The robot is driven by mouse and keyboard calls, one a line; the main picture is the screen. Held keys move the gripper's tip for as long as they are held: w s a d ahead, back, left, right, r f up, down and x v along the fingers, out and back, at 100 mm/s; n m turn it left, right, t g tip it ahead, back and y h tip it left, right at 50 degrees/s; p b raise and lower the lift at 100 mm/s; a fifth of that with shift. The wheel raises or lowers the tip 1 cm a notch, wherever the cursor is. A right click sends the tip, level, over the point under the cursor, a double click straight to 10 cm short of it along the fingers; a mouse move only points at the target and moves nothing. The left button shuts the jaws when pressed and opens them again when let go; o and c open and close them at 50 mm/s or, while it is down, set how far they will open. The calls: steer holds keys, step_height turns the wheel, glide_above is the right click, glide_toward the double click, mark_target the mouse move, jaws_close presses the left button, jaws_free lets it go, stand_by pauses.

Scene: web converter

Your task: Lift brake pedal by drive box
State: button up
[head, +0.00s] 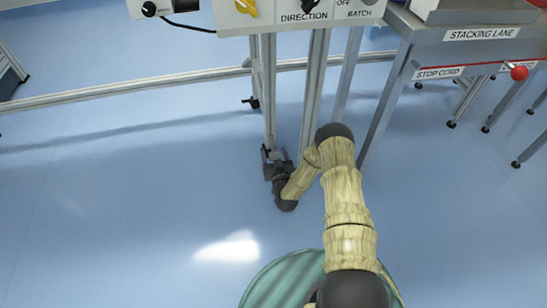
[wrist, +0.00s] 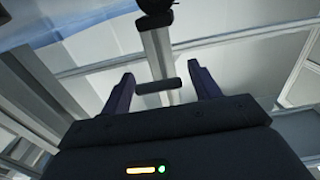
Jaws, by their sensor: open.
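The drive box (head: 290,18) is the pale control panel with knobs at the top of the head view, carried on metal posts. My gripper (head: 275,153) is low beside the foot of these posts, well below the box. In the wrist view my gripper (wrist: 160,72) is open, with its two dark fingers apart. A short dark bar (wrist: 157,86), which looks like the brake pedal, shows between the fingers in front of a grey post. I cannot tell whether either finger touches it. In the head view my wrist and gripper hide most of that spot.
A long pale floor rail (head: 140,88) runs behind the posts. The stacking lane table (head: 470,48) stands at the right, with a red stop cord knob (head: 519,73). A grey post (wrist: 160,55) rises close to my fingers. The blue floor (head: 110,190) at left is clear.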

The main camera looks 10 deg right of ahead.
steer(key=shift+w, duration=0.45)
steer(key=shift+c, duration=0.2)
jaws_close()
steer(key=shift+r, duration=0.1)
